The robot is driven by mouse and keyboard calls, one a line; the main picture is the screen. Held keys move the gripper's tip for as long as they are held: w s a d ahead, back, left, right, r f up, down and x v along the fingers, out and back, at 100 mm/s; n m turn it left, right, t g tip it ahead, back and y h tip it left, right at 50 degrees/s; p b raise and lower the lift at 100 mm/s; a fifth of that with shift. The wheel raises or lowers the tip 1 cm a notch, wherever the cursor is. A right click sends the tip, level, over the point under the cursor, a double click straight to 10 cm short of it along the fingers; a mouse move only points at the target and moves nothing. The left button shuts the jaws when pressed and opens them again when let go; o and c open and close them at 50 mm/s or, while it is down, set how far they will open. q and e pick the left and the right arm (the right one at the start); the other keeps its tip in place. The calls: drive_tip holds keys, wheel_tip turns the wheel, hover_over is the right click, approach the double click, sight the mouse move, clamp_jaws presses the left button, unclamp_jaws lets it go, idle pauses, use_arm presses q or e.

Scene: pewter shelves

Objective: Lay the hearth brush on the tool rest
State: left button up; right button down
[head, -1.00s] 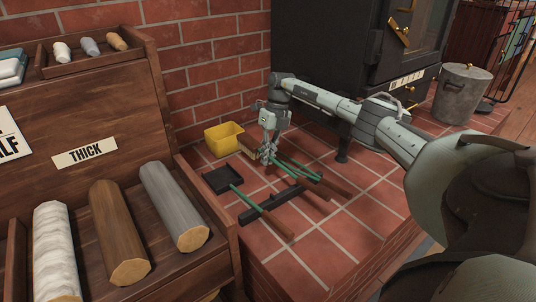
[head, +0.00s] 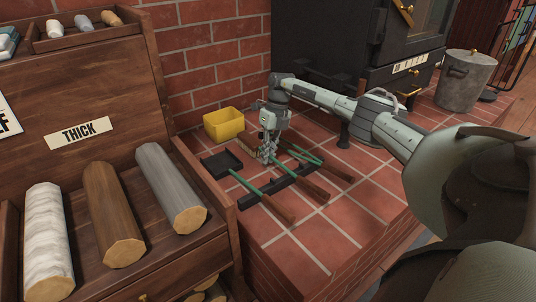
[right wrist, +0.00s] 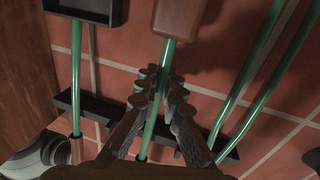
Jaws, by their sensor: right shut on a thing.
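The hearth brush has a green shaft, a brown wooden head (right wrist: 180,18) and a wooden handle (head: 313,190). My right gripper (head: 267,158) is shut on its shaft; the fingers (right wrist: 155,100) close around it in the right wrist view. The black tool rest (head: 246,200) is a low bar on the tiled hearth, also in the right wrist view (right wrist: 66,103). The brush shaft crosses above the bar between the shovel and the tongs. I cannot tell whether it touches. In the head view the gripper mostly hides the brush head. My left gripper is out of view.
A shovel (head: 222,162) and green-shafted tongs (head: 302,154) lie across the rest on either side. A yellow bin (head: 224,125) stands behind. A log rack (head: 110,215) is at left, the black stove (head: 340,50) behind, and a metal bucket (head: 464,82) at right.

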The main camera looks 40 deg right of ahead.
drive_tip(key=c, duration=1.6)
unclamp_jaws()
drive_tip(key=v, duration=1.2)
drive_tip(key=shift+s, duration=0.1)
